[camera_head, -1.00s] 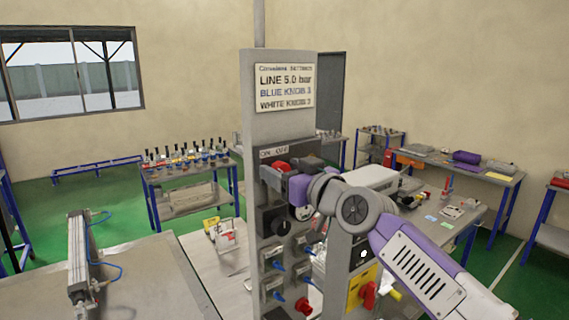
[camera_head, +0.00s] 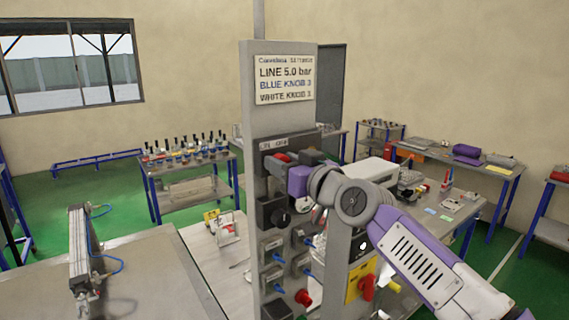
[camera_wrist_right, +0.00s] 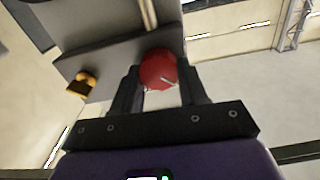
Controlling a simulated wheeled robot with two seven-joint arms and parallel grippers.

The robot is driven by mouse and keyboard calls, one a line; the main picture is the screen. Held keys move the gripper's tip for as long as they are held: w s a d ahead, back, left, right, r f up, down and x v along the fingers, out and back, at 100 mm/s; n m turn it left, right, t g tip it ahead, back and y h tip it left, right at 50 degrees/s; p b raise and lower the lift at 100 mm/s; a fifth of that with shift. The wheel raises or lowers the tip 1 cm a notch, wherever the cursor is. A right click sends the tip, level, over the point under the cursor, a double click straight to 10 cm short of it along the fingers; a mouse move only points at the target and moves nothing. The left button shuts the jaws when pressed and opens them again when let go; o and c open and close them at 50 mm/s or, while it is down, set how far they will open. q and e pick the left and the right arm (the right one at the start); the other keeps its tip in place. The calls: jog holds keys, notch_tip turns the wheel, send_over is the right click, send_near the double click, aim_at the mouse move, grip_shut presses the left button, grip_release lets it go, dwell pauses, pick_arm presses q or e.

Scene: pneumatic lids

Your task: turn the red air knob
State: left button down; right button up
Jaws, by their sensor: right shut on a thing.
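The red air knob (camera_wrist_right: 158,70) is round with a pale pointer mark. In the right wrist view it sits between the two dark fingers of my right gripper (camera_wrist_right: 157,82), which are shut on it. In the head view this red knob (camera_head: 281,157) shows partly at the top of the grey control panel (camera_head: 257,230), behind my right gripper (camera_head: 283,164). The gripper comes to the panel from the right and hides part of the knob. My left gripper is not in view.
Below on the panel are a black knob (camera_head: 279,217), blue-handled valves and another red knob (camera_head: 303,298). A yellow plate with a red switch (camera_head: 367,287) is to the right. A sign (camera_head: 285,79) stands above. A bench with a cylinder (camera_head: 79,250) is at left.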

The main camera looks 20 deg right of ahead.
jog(key=shift+w+d+f+m+p, duration=0.15)
jog(key=shift+m+p, duration=0.55)
jog(key=shift+m, duration=3.65)
jog(key=shift+s+d+f+m+p, duration=0.15)
jog(key=shift+m+p, duration=0.55)
jog(key=shift+m, duration=3.65)
jog(key=shift+w, duration=0.1)
jog(key=o, duration=1.1)
jog(key=shift+c, duration=0.2)
jog(key=b+v, duration=0.2)
jog(key=v, duration=0.5)
jog(key=shift+s, duration=0.3)
jog(key=shift+d, duration=0.1)
